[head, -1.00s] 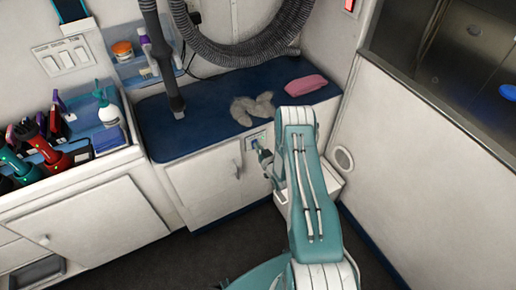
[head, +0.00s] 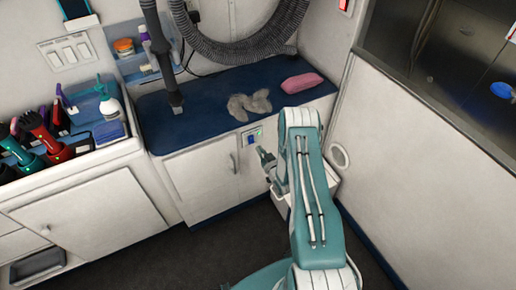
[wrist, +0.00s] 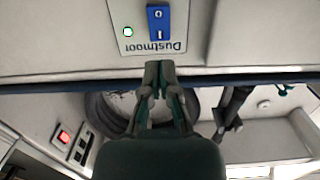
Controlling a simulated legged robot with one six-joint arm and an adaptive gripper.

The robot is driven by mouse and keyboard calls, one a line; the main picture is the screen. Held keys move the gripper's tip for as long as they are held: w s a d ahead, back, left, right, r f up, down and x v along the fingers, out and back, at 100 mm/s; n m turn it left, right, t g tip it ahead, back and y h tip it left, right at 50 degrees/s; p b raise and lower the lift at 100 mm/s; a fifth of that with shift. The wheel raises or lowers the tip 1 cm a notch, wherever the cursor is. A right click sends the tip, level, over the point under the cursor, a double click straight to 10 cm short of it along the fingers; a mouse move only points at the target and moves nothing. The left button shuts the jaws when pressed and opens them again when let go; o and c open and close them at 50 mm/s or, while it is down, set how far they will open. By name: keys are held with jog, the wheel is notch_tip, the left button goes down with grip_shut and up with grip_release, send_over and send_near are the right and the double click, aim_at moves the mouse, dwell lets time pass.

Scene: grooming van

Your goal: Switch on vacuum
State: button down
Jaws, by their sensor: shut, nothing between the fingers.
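The vacuum's switch panel (head: 252,137) is on the white cabinet front under the blue bench top. In the wrist view it appears upside down, with a blue rocker switch (wrist: 158,22), the label "Dustmoor" (wrist: 153,47) and a small round light (wrist: 127,31) glowing green. I cannot tell for sure which side of the rocker is pressed in. My gripper (wrist: 160,68) is shut and empty, with its fingertips apart from the switch. In the head view my gripper (head: 262,152) is just below and right of the panel. The ribbed vacuum hose (head: 232,57) hangs on the wall above.
Grey fluff (head: 250,105) and a pink folded cloth (head: 304,82) lie on the blue bench top (head: 205,130). A white half-wall (head: 420,150) bounds the right. Dark floor is open in front of the cabinet.

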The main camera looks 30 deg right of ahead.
jog(key=s+r, duration=0.1)
jog(key=s, duration=0.7)
jog(key=shift+d+r, duration=0.15)
jog(key=w+a+r+n+g+h, duration=0.15)
jog(key=w+r, duration=0.25)
jog(key=r, duration=0.7)
jog(key=w+a+r+m+g, duration=0.1)
jog(key=w+r+g, duration=0.2)
jog(key=r, duration=0.7)
jog(key=s+a+r+g, duration=0.1)
jog(key=s+a+r, duration=0.1)
jog(key=s+r, duration=0.35)
jog(key=s+a+r+g, duration=0.2)
jog(key=a+r, duration=0.1)
jog(key=r, duration=0.5)
jog(key=s+a+r+g, duration=0.1)
jog(key=s+a+r, duration=0.1)
jog(key=s, duration=0.6)
jog(key=s+a+r+g, duration=0.1)
jog(key=s+a+r, duration=0.2)
jog(key=s, duration=0.6)
jog(key=s+a+r+g, duration=0.2)
jog(key=s+a+r, duration=0.1)
jog(key=s, duration=0.6)
jog(key=shift+a+m+y, duration=0.45)
jog(key=shift+a, duration=0.45)
